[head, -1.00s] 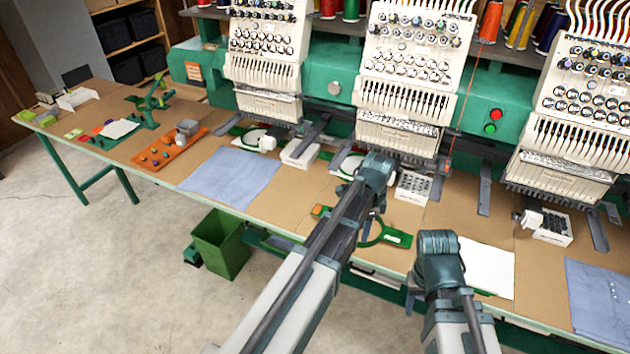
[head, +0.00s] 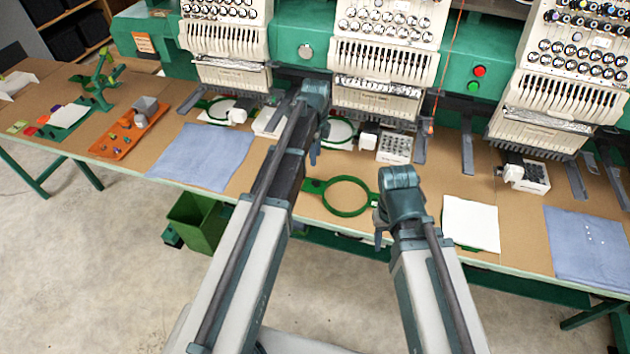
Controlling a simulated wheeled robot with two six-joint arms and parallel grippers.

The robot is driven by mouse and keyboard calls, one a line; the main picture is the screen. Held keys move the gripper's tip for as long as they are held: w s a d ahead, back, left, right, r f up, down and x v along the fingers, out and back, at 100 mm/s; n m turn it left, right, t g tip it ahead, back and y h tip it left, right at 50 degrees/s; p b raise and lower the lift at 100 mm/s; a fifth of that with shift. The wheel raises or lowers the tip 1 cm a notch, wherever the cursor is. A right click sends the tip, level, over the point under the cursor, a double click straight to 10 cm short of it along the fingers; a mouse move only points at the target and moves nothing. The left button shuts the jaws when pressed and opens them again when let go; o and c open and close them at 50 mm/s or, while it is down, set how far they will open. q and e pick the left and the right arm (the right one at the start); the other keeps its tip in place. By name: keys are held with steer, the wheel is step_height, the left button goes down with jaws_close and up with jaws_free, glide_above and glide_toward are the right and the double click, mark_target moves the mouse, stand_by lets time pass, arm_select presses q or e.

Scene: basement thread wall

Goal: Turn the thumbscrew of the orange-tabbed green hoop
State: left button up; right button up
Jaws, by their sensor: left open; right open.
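A green hoop (head: 347,211) lies empty on the brown table between my two arms. Its left tab shows green; no orange shows on it now, and my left arm covers that end. Its right end, where a thumbscrew could be, is partly hidden by my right gripper. My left gripper (head: 313,158) is open and points down above the table, behind and left of the hoop, apart from it. My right gripper (head: 378,240) is open and points down beside the hoop's right end; I cannot tell whether it touches.
Embroidery machine heads (head: 378,95) overhang the back. White-filled green hoops (head: 338,131) and a bobbin box (head: 394,149) lie beneath. White cloth (head: 470,224) lies right, blue cloths (head: 205,155) at both sides. An orange tray (head: 130,140) stands left, a green bin (head: 195,222) below.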

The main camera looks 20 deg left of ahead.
mark_target(316, 182)
arm_select(q)
step_height(316, 182, down, 12)
steer(key=b, duration=1.1)
jaws_close()
